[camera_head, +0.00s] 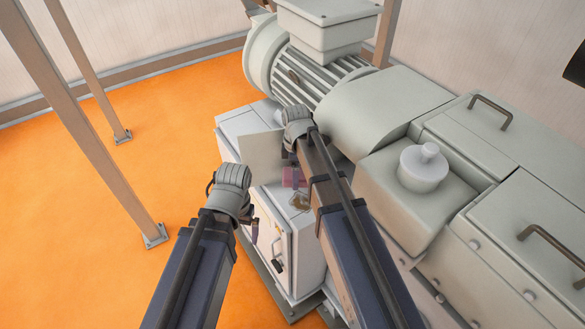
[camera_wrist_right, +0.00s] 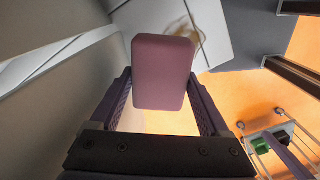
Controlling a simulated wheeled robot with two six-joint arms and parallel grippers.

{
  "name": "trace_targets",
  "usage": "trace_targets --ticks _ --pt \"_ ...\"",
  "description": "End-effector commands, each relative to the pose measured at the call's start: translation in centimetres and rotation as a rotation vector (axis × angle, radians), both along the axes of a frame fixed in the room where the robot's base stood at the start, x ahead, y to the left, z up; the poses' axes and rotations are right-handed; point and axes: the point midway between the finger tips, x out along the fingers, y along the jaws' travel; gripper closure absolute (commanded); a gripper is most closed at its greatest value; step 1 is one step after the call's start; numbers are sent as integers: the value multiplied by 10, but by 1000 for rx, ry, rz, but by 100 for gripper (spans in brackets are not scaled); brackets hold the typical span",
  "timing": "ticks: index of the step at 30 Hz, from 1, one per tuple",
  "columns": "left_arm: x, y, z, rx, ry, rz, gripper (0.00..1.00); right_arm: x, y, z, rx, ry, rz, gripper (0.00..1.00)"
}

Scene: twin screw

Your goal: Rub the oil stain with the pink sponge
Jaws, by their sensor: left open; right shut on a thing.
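The pink sponge (camera_head: 293,177) is held by my right gripper (camera_head: 291,160), above the white cabinet top beside the machine. In the right wrist view the sponge (camera_wrist_right: 163,72) sits between the two dark fingers, which are shut on it. The brown oil stain (camera_head: 299,202) is on the light cabinet top, just nearer than the sponge in the head view. Part of the stain (camera_wrist_right: 190,36) shows behind the sponge's upper edge in the wrist view. Whether the sponge touches the surface, I cannot tell. My left gripper (camera_head: 252,225) is open and empty, left of the cabinet.
The grey motor (camera_head: 310,75) stands behind the cabinet, and the machine housing with a round cap (camera_head: 424,167) fills the right side. A wire basket with a green item (camera_wrist_right: 262,144) shows in the wrist view. Orange floor (camera_head: 110,240) is open at left, around brown posts (camera_head: 85,110).

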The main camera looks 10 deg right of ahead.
Motion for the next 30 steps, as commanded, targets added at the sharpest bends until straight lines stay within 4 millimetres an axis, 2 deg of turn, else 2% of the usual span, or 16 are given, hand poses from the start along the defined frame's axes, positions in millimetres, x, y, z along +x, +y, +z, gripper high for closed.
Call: trace_targets --ticks 6,12,18,30 --pt "0 0 7 0 0 0 0 4 5 7 0 0 306 81" --pt "0 0 9 0 0 0 0 6 7 9 0 0 494 81" --pt "0 0 10 0 0 0 0 7 8 10 0 0 577 81" --pt "0 0 3 0 0 0 0 7 8 3 0 0 587 81"
